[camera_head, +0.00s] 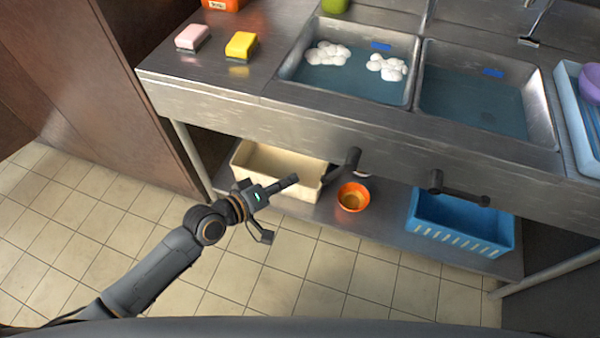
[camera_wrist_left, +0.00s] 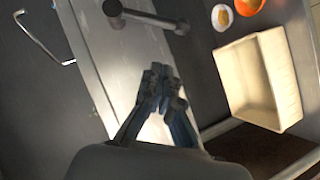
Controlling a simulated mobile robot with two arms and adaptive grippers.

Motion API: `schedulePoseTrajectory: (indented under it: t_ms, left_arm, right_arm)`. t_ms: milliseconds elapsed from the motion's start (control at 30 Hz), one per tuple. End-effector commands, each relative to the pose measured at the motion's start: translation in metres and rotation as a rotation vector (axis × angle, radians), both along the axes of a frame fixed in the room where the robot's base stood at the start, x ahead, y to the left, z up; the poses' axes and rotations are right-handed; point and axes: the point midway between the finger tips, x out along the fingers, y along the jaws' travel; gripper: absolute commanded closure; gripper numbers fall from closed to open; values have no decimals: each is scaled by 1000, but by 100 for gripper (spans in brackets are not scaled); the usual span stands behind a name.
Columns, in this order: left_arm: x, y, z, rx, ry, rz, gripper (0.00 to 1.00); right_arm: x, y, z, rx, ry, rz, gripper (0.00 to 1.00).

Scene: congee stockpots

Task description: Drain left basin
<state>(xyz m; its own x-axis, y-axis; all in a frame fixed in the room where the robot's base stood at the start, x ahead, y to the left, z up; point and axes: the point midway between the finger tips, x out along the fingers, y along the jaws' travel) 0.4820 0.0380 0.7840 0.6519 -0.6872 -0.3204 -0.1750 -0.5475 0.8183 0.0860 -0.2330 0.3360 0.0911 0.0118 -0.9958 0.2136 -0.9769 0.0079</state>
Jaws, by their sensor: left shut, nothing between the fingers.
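The left basin (camera_head: 346,84) is a steel sink holding bluish water with white foam clumps (camera_head: 328,54) on it. Below the counter front, a dark lever-like fitting (camera_head: 353,158) sticks out under this basin. A dark fitting also shows at the top of the left wrist view (camera_wrist_left: 145,16). My left gripper (camera_head: 294,181) is shut and empty, left of the fitting and apart from it, in front of the cream bin. Its closed fingers (camera_wrist_left: 162,80) also show in the left wrist view. My right gripper is out of view.
The right basin (camera_head: 470,98) holds water, with another dark lever (camera_head: 458,192) beneath it. The lower shelf (camera_head: 375,225) carries a cream bin (camera_head: 275,162), an orange bowl (camera_head: 353,197) and a blue crate (camera_head: 455,228). Sponges (camera_head: 241,45) lie on the counter. The tiled floor in front is clear.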

Motion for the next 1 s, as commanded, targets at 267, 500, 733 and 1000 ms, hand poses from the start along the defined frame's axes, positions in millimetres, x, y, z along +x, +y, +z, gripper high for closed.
schedulePoseTrajectory:
  t_ms: [267, 500, 733, 1000]
  left_arm:
    - [-20, 22, 8, 2, 0, -1, 100]
    - [-21, 23, 10, 0, 0, 0, 100]
    - [-21, 23, 10, 0, 0, 0, 100]
    - [-15, 34, -12, 47, 4, 28, 100]
  right_arm:
    - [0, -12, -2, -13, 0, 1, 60]
    - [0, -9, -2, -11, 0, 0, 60]
    - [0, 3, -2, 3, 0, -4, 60]
    - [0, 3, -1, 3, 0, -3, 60]
